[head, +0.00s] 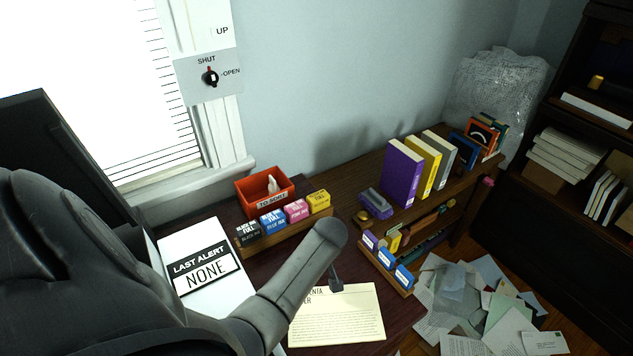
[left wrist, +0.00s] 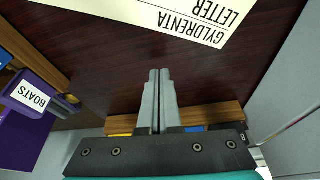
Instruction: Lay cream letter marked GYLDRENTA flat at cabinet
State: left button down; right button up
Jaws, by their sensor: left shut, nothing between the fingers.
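The cream letter (head: 340,322) lies flat on the dark wooden desk at the bottom of the head view, its heading partly hidden by my left arm. In the left wrist view the letter (left wrist: 195,18) shows the words GYLDRENTA LETTER. My left gripper (head: 336,285) is by the letter's top edge in the head view. In the wrist view its two fingers (left wrist: 158,72) are shut together and empty, pointing toward the letter with bare desk in between. Which piece of furniture is the cabinet, I cannot tell for sure. My right gripper is not in view.
An orange tray (head: 265,193) and a rack of coloured boxes (head: 284,217) stand behind my arm. A low wooden shelf unit (head: 365,165) holds upright books. A dark bookcase (head: 553,212) stands at right. Loose papers (head: 500,310) cover the floor.

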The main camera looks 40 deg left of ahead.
aim_at(320, 286)
pick_arm(q)
jog(key=shift+x, duration=0.8)
jog(key=d, duration=0.1)
jog(key=s+d, duration=0.1)
jog(key=shift+d+r+p, duration=0.15)
jog(key=shift+d+p, duration=0.15)
jog(key=shift+s+d, duration=0.2)
jog(key=shift+d, duration=0.15)
jog(key=shift+s+d, duration=0.1)
jog(key=shift+d, duration=0.15)
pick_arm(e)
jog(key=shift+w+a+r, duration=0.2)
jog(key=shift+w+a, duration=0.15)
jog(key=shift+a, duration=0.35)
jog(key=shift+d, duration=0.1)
